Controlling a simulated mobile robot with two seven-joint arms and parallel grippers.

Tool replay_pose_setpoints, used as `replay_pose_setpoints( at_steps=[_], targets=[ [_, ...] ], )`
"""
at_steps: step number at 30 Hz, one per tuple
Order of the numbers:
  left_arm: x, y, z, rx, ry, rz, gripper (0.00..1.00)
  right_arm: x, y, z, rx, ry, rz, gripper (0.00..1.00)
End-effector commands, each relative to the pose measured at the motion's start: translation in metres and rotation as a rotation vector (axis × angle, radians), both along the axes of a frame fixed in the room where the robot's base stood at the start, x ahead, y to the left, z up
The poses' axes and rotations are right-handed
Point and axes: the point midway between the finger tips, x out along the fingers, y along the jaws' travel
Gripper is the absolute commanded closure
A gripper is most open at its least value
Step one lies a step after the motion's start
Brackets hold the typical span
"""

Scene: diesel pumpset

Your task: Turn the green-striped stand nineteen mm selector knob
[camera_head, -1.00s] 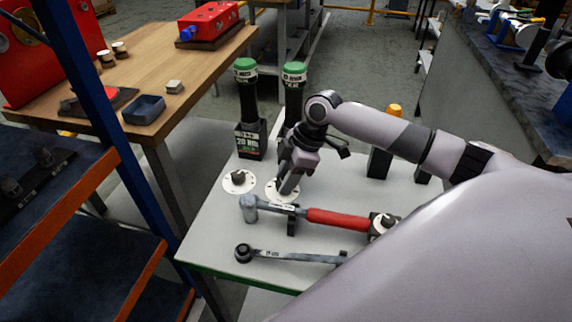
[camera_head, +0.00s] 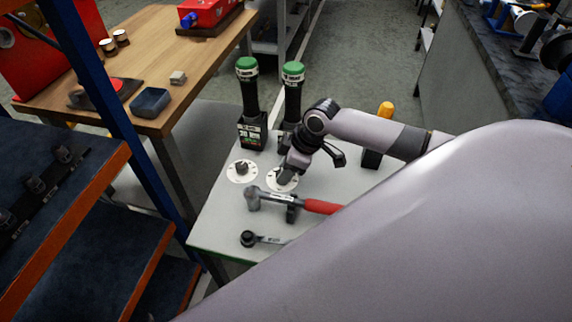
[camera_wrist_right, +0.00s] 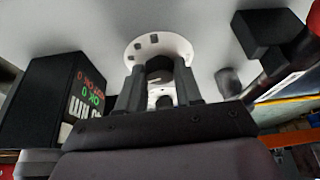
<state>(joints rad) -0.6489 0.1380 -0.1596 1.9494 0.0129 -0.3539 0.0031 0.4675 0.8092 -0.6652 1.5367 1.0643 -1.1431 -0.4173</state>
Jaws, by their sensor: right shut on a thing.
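Two white dials with dark knobs sit on the light grey table (camera_head: 222,215). The left dial's knob (camera_head: 242,167) is free. My right gripper (camera_head: 285,178) points down at the right dial (camera_head: 270,180) and hides most of its knob. In the right wrist view the right gripper's fingers (camera_wrist_right: 158,82) are shut on that selector knob (camera_wrist_right: 159,66), one on each side, over the white dial disc (camera_wrist_right: 150,44). I cannot read which dial is nineteen mm. My left gripper is not in view.
Two green-capped black tools (camera_head: 249,95) (camera_head: 291,95) stand behind the dials; a block with lit text (camera_wrist_right: 62,100) is close left of the gripper. My arm covers the right.

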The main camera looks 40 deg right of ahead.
Motion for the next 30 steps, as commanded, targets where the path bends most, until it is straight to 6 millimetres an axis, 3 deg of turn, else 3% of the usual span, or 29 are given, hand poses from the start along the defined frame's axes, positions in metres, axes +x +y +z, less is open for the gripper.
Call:
replay_pose_setpoints(
  at_steps=[5,6,7,8,19,30],
  targets=[
    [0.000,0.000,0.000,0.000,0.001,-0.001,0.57,0.000,0.000,0.000,-0.002,-0.001,0.001,0.96],
    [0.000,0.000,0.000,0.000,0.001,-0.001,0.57,0.000,0.000,0.000,-0.002,-0.001,0.001,0.52],
    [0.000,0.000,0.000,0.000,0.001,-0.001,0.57,0.000,0.000,0.000,-0.002,-0.001,0.001,0.42],
    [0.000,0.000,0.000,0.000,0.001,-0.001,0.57,0.000,0.000,0.000,-0.002,-0.001,0.001,0.40],
    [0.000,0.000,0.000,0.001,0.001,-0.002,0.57,-0.001,-0.002,0.006,-0.002,-0.002,0.001,0.40],
    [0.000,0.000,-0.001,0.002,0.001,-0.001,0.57,-0.016,-0.017,0.055,-0.003,-0.001,0.001,0.40]
  ],
)
